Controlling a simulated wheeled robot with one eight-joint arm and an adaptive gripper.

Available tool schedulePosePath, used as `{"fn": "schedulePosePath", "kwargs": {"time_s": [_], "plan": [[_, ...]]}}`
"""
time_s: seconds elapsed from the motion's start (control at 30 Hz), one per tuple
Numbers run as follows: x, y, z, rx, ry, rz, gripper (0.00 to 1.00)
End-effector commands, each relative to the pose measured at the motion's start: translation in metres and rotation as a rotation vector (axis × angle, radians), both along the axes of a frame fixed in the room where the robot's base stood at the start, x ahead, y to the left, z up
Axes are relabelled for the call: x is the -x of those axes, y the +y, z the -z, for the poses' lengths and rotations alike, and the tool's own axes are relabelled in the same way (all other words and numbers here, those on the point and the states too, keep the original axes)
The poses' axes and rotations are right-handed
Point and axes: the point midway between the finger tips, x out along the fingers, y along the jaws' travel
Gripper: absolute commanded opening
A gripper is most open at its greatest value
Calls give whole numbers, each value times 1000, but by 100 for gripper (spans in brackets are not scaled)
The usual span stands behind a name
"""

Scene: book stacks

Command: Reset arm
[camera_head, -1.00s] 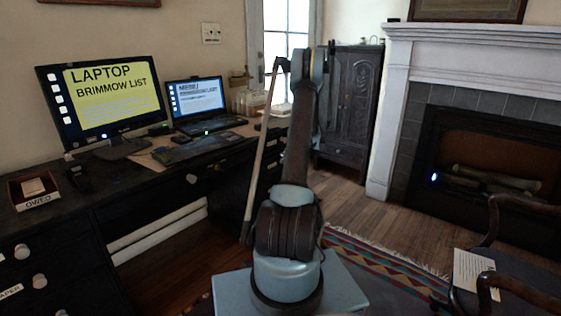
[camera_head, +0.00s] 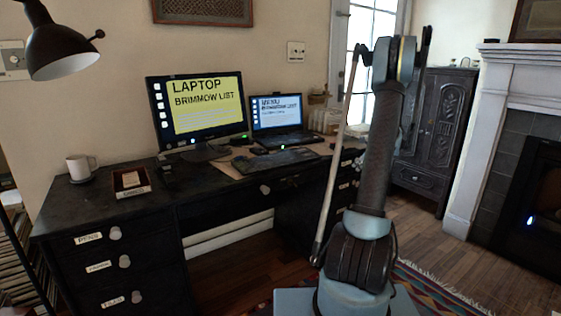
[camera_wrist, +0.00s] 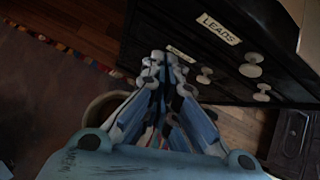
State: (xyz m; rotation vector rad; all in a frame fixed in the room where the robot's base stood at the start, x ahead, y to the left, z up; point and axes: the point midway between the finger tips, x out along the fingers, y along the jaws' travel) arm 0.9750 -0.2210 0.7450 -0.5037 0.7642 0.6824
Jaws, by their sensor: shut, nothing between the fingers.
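My gripper (camera_wrist: 166,62) shows in the wrist view with its fingers together and nothing between them. It points toward the front of the dark desk, where a drawer label reading "LEADS" (camera_wrist: 219,28) and several pale round knobs (camera_wrist: 251,66) show. I cannot tell how far the fingertips are from the drawers. In the head view my arm (camera_head: 378,150) stands upright, right of centre, and the gripper itself is not visible there.
A dark cabinet (camera_head: 437,135) and a white fireplace (camera_head: 487,140) stand at right.

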Motion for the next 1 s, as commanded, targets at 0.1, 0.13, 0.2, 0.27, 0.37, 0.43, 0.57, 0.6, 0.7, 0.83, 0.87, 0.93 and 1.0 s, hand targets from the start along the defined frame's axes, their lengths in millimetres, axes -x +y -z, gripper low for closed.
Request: {"fn": "schedulePosePath", "kwargs": {"time_s": [0.1, 0.13, 0.2, 0.27, 0.37, 0.43, 0.57, 0.6, 0.7, 0.83, 0.87, 0.93, 1.0], "plan": [[23, 27, -23, 73, -13, -98, 0], [28, 33, -28, 92, -16, -124, 0], [42, 47, -40, 136, -24, -183, 0], [55, 59, -49, 171, -32, -234, 0], [77, 78, -63, 232, -44, -321, 0], [93, 91, -71, 274, -52, -382, 0], [124, 114, -85, 348, -68, -497, 0], [134, 120, -89, 370, -72, -532, 0], [160, 136, -97, 425, -84, -622, 0], [195, 155, -105, 496, -99, -740, 0], [202, 159, -106, 512, -103, -768, 0], [222, 168, -109, 548, -112, -832, 0], [241, 176, -111, 583, -120, -897, 0]]}}
